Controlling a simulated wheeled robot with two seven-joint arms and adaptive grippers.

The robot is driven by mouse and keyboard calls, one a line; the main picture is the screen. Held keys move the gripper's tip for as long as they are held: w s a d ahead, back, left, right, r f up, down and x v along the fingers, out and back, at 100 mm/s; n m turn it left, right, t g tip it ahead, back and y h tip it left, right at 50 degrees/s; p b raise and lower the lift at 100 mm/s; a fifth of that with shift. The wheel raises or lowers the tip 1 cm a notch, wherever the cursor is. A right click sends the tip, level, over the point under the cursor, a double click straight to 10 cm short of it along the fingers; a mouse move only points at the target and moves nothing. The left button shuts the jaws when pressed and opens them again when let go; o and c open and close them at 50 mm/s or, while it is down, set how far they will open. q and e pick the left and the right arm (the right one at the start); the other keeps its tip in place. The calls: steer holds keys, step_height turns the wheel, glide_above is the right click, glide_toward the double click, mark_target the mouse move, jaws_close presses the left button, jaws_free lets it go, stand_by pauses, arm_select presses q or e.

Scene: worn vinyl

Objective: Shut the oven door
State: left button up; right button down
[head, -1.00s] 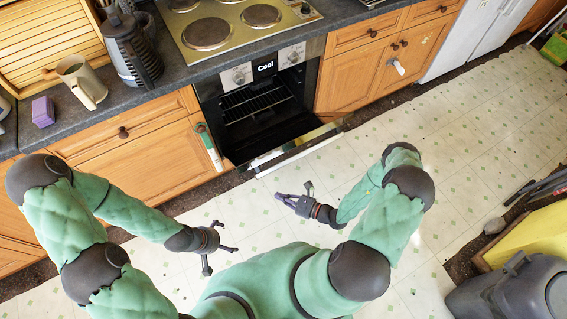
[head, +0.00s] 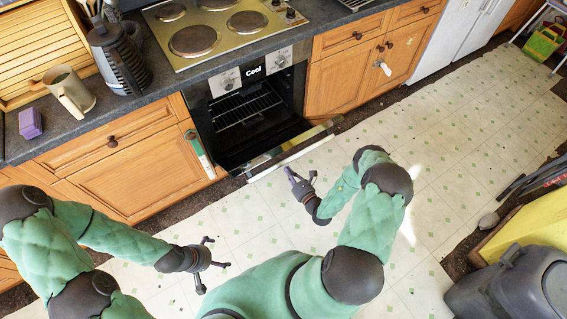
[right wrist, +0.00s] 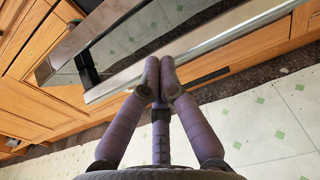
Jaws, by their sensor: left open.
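The oven (head: 250,105) is under the hob, with its dark inside and wire rack showing. Its door (head: 280,152) hangs open, folded down and outward, with a silvery bar along its outer edge. My right gripper (head: 292,174) is just in front of that edge, low over the floor. In the right wrist view its fingertips (right wrist: 160,68) are together and empty, over the door's metal bar (right wrist: 215,48); I cannot tell whether they touch it. My left gripper (head: 212,266) is open and empty above the floor, to the left and away from the door.
Wooden cabinets (head: 130,170) flank the oven; a towel (head: 199,153) hangs left of it. A kettle (head: 118,55), a mug (head: 70,92) and a purple box (head: 30,122) stand on the counter. A grey bin (head: 510,285) is at lower right. The floor (head: 450,150) between is mostly clear.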

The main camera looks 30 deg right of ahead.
mark_target(284, 161)
arm_select(q)
steer(key=shift+f, duration=0.45)
arm_select(e)
steer(key=shift+w+a+r, duration=0.1)
steer(key=shift+w+r, duration=0.35)
steer(key=shift+w, duration=0.25)
steer(key=shift+w+r, duration=0.45)
steer(key=shift+w, duration=0.25)
steer(key=shift+w+a+r, duration=0.1)
steer(key=shift+w+r, duration=0.35)
steer(key=shift+w, duration=0.25)
arm_select(q)
steer(key=shift+r, duration=0.1)
arm_select(e)
steer(key=shift+d+r, duration=0.1)
